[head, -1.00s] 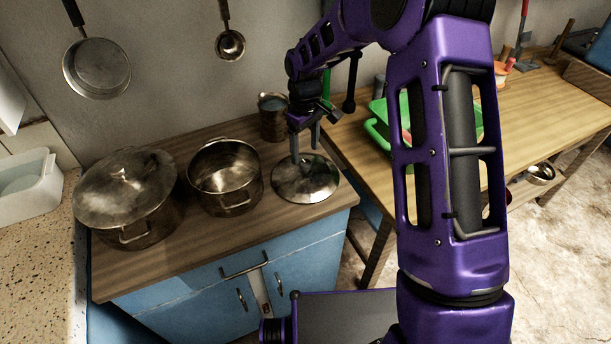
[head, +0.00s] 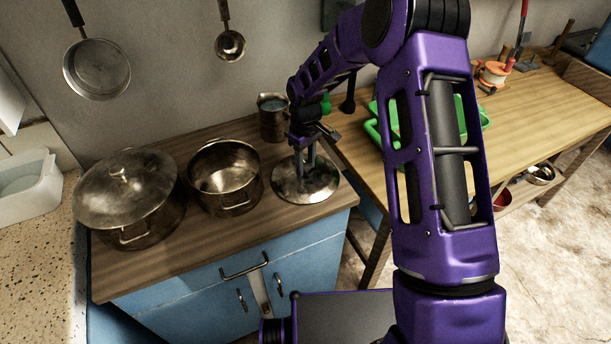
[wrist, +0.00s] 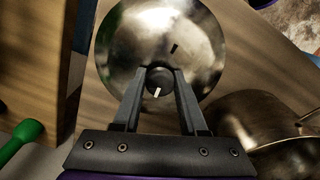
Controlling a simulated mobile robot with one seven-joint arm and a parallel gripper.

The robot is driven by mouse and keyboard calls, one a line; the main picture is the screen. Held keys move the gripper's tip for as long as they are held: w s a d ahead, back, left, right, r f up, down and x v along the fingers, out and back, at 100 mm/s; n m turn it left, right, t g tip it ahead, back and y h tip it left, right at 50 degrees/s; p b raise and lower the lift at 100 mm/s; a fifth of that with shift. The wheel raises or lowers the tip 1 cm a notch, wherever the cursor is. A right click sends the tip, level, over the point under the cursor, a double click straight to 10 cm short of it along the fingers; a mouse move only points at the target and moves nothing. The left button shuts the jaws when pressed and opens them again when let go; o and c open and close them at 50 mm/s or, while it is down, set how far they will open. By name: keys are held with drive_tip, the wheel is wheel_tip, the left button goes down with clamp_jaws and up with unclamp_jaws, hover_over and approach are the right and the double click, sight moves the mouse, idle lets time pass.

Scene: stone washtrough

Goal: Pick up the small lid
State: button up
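The small lid (head: 318,187) is a round, shiny metal disc with a dark knob, lying flat on the wooden counter right of the open pot. My gripper (head: 305,168) points down over its middle. In the wrist view my gripper (wrist: 161,80) has one finger on each side of the knob, and both look pressed against it. The lid's disc (wrist: 130,45) spreads beyond the fingertips and still looks to rest on the counter. The fingers hide part of the knob in the head view.
An open pot (head: 225,178) stands just left of the lid, and a larger lidded pot (head: 130,205) farther left. A metal mug (head: 272,120) stands behind. A wooden table (head: 535,110) with a green rack (head: 378,132) is at right. Pans hang on the wall.

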clamp_jaws()
drive_tip(key=shift+r, duration=0.1)
